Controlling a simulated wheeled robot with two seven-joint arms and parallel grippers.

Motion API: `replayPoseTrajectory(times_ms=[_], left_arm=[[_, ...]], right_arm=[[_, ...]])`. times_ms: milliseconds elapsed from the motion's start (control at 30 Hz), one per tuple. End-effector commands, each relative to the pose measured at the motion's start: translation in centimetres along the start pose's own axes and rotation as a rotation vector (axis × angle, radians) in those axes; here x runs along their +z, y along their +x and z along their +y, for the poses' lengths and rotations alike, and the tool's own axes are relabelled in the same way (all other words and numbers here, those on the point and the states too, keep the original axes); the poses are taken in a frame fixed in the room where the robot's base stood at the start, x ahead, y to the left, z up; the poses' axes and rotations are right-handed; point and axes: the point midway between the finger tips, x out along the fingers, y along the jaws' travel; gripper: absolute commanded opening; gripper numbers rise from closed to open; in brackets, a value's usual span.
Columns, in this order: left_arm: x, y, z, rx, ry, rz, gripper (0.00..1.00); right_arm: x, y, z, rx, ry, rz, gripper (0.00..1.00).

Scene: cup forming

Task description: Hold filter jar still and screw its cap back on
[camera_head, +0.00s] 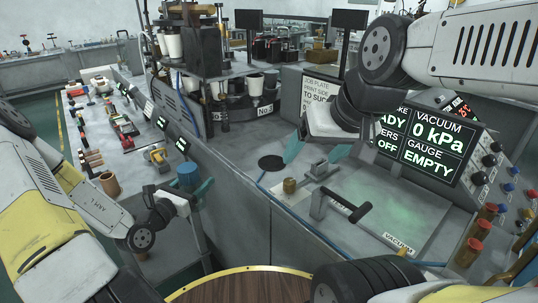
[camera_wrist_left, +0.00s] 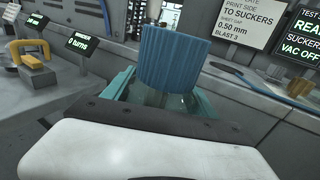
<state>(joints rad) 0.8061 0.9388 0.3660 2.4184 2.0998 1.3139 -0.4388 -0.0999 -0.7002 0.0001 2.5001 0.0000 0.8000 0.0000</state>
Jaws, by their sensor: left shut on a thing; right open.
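The filter jar (camera_wrist_left: 150,97) is a clear vessel with a ribbed blue cap (camera_wrist_left: 178,58) sitting upright on its top. The cap also shows in the head view (camera_head: 188,175), left of the machine's front edge. My left gripper (camera_head: 181,193) is shut around the jar below the cap, with its teal fingers on either side in the left wrist view. I cannot tell how tightly the cap is seated. The jar's lower part is hidden behind my gripper. My right gripper (camera_head: 314,153) is open and empty above the machine top, to the right of the jar and apart from it.
A control panel (camera_head: 432,140) stands at the right. A side bench (camera_head: 85,125) at the left holds tools and a brown cup (camera_head: 110,183). A round wooden surface (camera_head: 240,288) is in front.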

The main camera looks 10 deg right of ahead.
Motion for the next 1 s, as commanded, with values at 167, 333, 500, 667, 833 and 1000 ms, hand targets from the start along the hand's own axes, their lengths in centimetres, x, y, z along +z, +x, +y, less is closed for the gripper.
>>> replayPoseTrajectory(times_ms=[167, 333, 500, 667, 833, 1000], left_arm=[[3.5, 2.0, -3.5, -0.136, 0.010, -0.005, 0.00], [7.3, 3.6, -8.5, -0.311, 0.012, -0.005, 0.00], [10.9, 4.3, -14.1, -0.492, 0.009, -0.003, 0.00], [13.2, 4.3, -18.2, -0.620, 0.006, -0.002, 0.00], [14.5, 4.0, -20.5, -0.689, 0.003, -0.001, 0.00], [14.8, 3.9, -21.1, -0.706, 0.000, 0.000, 0.00]], right_arm=[[0.0, 0.0, 0.0, 0.000, 0.000, 0.000, 0.78], [0.0, 0.0, 0.0, 0.000, 0.000, 0.000, 0.78], [0.0, 0.0, 0.0, 0.000, 0.000, 0.000, 0.78], [0.0, 0.0, 0.0, 0.000, 0.000, 0.000, 0.78], [0.0, 0.0, 0.0, 0.000, 0.000, 0.000, 0.78], [0.0, 0.0, 0.0, 0.000, 0.000, 0.000, 0.78]])
